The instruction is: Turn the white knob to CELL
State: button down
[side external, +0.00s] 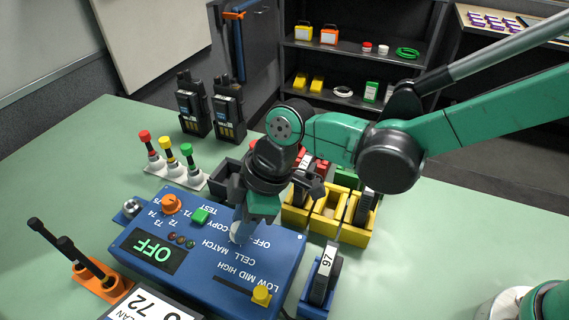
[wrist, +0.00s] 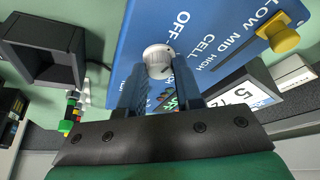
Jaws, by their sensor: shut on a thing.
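The white knob (side external: 238,238) sits on the sloped top of a blue panel box (side external: 222,268). My gripper (side external: 243,222) comes down on the knob from above and hides much of it. In the wrist view the white knob (wrist: 158,57) shows between the tips of my two dark fingers (wrist: 160,75), which are shut on it. The labels OFF and CELL (wrist: 203,48) are printed beside the knob, with MATCH close by in the side view. I cannot tell for sure which label the knob points to. The green display (side external: 150,247) reads OFF.
The panel also carries an orange knob (side external: 171,203), a green button (side external: 200,216) and a yellow slider (side external: 261,295). Yellow bins (side external: 328,226) stand close behind the box. Two radios (side external: 228,110), colored levers (side external: 166,155) and an orange stand (side external: 104,288) are on the green table.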

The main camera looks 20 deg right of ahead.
aim_at(256, 246)
jog(key=m+t, duration=0.1)
jog(key=m, duration=0.3)
jog(key=shift+s+a+t+h, duration=0.1)
jog(key=shift+s+t+h, duration=0.1)
jog(key=shift+t+h, duration=0.15)
jog(key=shift+s+a+m+t+h, duration=0.1)
jog(key=shift+m+t+h, duration=0.3)
jog(key=shift+m, duration=1)
jog(key=shift+a+m+t+h, duration=0.1)
jog(key=shift+m+t+h, duration=0.2)
jog(key=shift+m, duration=1.1)
jog(key=c, duration=0.6)
grip_release()
jog(key=shift+d, duration=0.1)
jog(key=shift+v, duration=2.85)
